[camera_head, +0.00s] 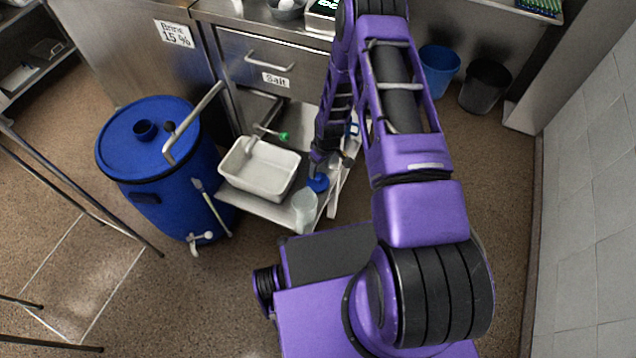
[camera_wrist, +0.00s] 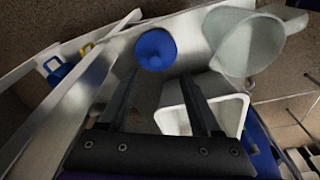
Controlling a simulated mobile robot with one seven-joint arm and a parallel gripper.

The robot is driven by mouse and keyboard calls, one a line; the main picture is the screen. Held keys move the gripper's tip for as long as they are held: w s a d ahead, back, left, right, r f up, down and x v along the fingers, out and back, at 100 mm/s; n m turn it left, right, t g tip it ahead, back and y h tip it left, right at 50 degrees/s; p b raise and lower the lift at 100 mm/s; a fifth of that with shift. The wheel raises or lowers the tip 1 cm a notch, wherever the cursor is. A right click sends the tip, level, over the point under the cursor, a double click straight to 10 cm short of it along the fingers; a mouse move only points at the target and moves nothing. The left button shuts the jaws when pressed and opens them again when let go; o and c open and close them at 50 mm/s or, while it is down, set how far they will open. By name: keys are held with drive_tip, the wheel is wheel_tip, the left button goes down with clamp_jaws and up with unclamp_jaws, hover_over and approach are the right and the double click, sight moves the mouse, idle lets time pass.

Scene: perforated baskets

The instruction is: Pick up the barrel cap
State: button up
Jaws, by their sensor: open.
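The barrel cap, a small round blue cap (camera_head: 318,183), lies on a metal shelf surface beside a pale jug. In the wrist view, the cap (camera_wrist: 155,49) lies just beyond my fingertips, roughly centred between them. My gripper (camera_wrist: 158,78) is open, with nothing between its two dark fingers. In the head view, my gripper (camera_head: 319,161) is close to the cap, partly hidden by my arm. The large blue barrel (camera_head: 160,185) stands at the left with a dark round opening piece on its lid.
The pale jug (camera_head: 304,208) stands next to the cap, also seen in the wrist view (camera_wrist: 245,45). A white tray (camera_head: 232,182) sits left of it. A metal drawer cabinet (camera_head: 275,62) rises behind. Blue (camera_head: 440,70) and black bins (camera_head: 485,85) stand at the back right.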

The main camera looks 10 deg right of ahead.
sight(318, 176)
drive_tip(key=shift+w+a+f+b, duration=0.15)
drive_tip(key=shift+w+f, duration=0.15)
drive_tip(key=shift+f, duration=0.85)
drive_tip(key=shift+w+d+f+b, duration=0.15)
drive_tip(key=shift+w+f, duration=0.1)
drive_tip(key=shift+f, duration=0.9)
drive_tip(key=shift+w+a+f+b, duration=0.15)
drive_tip(key=shift+w+f, duration=0.15)
drive_tip(key=shift+f, duration=0.85)
clamp_jaws()
